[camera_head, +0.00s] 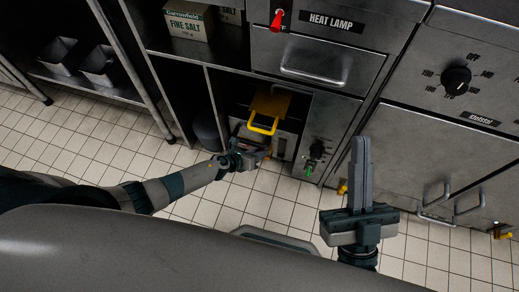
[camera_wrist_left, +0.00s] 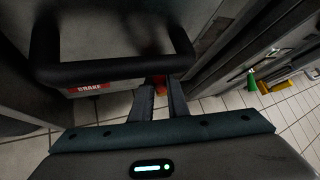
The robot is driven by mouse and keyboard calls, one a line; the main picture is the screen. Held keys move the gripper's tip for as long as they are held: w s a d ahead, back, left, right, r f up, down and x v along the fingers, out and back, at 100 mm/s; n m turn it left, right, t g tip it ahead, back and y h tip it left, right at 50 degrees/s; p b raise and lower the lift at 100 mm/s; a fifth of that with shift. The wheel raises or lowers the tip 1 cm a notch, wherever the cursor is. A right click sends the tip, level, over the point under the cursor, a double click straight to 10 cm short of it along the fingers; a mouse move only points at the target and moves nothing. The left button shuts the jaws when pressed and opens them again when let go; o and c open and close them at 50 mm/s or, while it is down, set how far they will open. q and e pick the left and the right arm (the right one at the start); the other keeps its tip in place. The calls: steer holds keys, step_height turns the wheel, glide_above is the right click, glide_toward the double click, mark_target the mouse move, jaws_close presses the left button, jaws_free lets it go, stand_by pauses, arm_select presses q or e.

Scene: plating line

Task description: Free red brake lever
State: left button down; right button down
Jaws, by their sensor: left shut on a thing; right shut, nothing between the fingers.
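My left gripper (camera_head: 256,154) is low in front of a cart-like unit in the under-counter bay. In the left wrist view its two fingers (camera_wrist_left: 161,90) are nearly closed, with a small red piece, the brake lever (camera_wrist_left: 160,80), at their tips. The lever is mostly hidden by the fingers. A red label reading "BRAKE" (camera_wrist_left: 88,87) is on the unit's face to the left of the fingers. My right gripper (camera_head: 360,150) is raised at the right of the head view, its fingers shut together and empty, away from the lever.
A yellow handle (camera_head: 263,122) is on the unit above my left gripper. A dark bar (camera_wrist_left: 115,70) crosses above the fingers in the wrist view. Tiled floor (camera_head: 205,213) is open in front.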

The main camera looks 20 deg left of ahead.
steer(key=w+f+g+h+p, duration=0.35)
steer(key=f+g, duration=0.45)
steer(key=f, duration=0.4)
arm_select(q)
steer(key=shift+d+r+m+y+p, duration=0.2)
steer(key=shift+d+m+y+p, duration=0.4)
steer(key=shift+y+p, duration=0.5)
steer(key=shift+d+r+m+y+p, duration=0.15)
steer(key=shift+d+m+y+p, duration=0.5)
steer(key=shift+p, duration=0.65)
arm_select(e)
steer(key=s+d+f+g+h, duration=0.1)
steer(key=s+d+f+g, duration=0.1)
steer(key=f, duration=0.4)
steer(key=s+d+f+g+h, duration=0.1)
steer(key=s+d+f+g, duration=0.2)
steer(key=f+g, duration=0.3)
steer(key=shift+s+m+g, duration=0.3)
steer(key=shift+s, duration=0.35)
arm_select(q)
steer(key=shift+d+y, duration=0.1)
steer(key=shift+y, duration=0.15)
arm_select(e)
steer(key=shift+f, duration=0.1)
arm_select(q)
steer(key=c, duration=1.7)
jaws_free()
